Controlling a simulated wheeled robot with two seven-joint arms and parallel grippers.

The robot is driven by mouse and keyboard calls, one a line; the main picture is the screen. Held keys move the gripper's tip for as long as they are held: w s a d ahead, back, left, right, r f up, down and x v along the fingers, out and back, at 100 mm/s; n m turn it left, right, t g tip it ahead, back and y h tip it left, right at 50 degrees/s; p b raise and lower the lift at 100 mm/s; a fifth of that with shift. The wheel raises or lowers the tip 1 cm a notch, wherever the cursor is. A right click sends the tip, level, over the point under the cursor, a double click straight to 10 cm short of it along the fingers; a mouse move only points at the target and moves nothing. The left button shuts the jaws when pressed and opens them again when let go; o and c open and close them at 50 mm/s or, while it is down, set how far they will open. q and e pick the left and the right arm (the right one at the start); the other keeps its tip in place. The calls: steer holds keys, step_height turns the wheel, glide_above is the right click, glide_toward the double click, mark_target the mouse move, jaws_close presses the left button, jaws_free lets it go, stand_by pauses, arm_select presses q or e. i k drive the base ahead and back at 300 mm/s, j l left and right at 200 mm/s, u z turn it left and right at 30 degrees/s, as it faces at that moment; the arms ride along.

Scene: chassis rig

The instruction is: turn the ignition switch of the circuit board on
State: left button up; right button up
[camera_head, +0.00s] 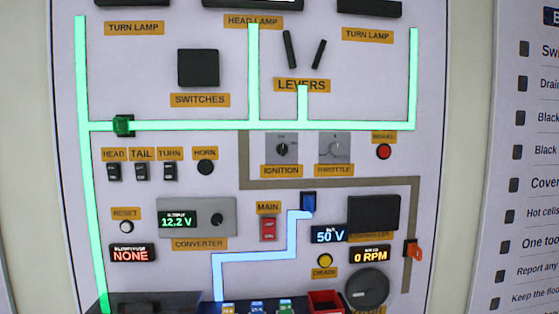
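The ignition switch (282,149) is a small black rotary knob on a grey plate, in the middle of the upright circuit board (225,75). A yellow IGNITION label sits under it. The small marks around the knob are too fine to read, so its position is unclear. Nothing covers it. Neither of my grippers shows in the head view.
The throttle knob (334,149) is just right of the ignition. A red button (384,151), horn button (206,167) and red main switch (268,229) are nearby. A red bin (325,302) stands at the bottom edge.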

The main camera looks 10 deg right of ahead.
mark_target(281, 149)
steer(key=i+l+u, duration=0.15)
steer(key=l, duration=0.4)
steer(key=i+l+u, duration=0.15)
steer(key=l, duration=0.45)
steer(key=i+l+u, duration=0.15)
steer(key=l, duration=0.45)
steer(key=i+l+u, duration=0.15)
steer(key=l, duration=0.45)
steer(key=l+u, duration=0.15)
steer(key=l, duration=0.45)
